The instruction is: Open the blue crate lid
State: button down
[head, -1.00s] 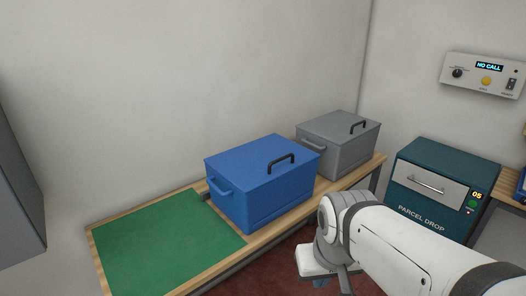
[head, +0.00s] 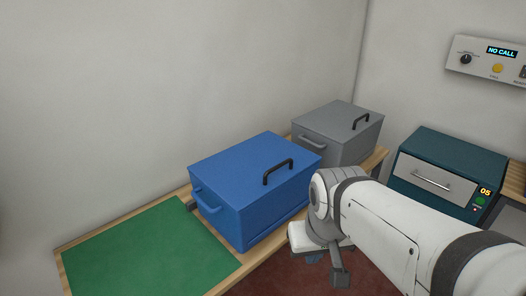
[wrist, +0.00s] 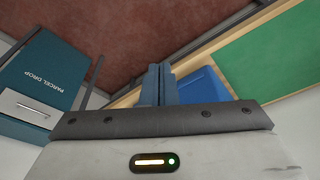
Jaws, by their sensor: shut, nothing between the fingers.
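The blue crate (head: 231,205) stands on the wooden counter in the head view, with its blue lid (head: 240,165) shut flat on top. A black handle (head: 278,170) is on the lid near its right side. A blue side handle (head: 207,202) is on the crate's left end. My gripper (wrist: 157,82) shows in the wrist view with its two fingers together and nothing between them. Part of the blue crate also shows beyond the fingers in the wrist view (wrist: 205,88).
A grey crate (head: 337,134) with a shut lid stands behind the blue one. A green mat (head: 145,250) lies on the counter (head: 66,270) at left, clear. A teal parcel drop box (head: 450,163) stands at right. A control panel (head: 490,58) is on the wall.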

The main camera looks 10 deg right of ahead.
jog(key=w+a+f+m+y+b, duration=0.5)
jog(key=a+f+m+y+b, duration=0.25)
jog(key=m+y, duration=0.45)
jog(key=w+d+r+m+t+b, duration=0.3)
jog(key=w+d+m+t+b, duration=0.2)
jog(key=w+d+m+t, duration=1.05)
jog(key=w+a+r+m+g, duration=0.1)
jog(key=w+a, duration=0.6)
jog(key=a, duration=0.1)
jog(key=shift+r, duration=0.2)
jog(key=shift+d+m+g, duration=0.15)
jog(key=shift+m+g, duration=0.1)
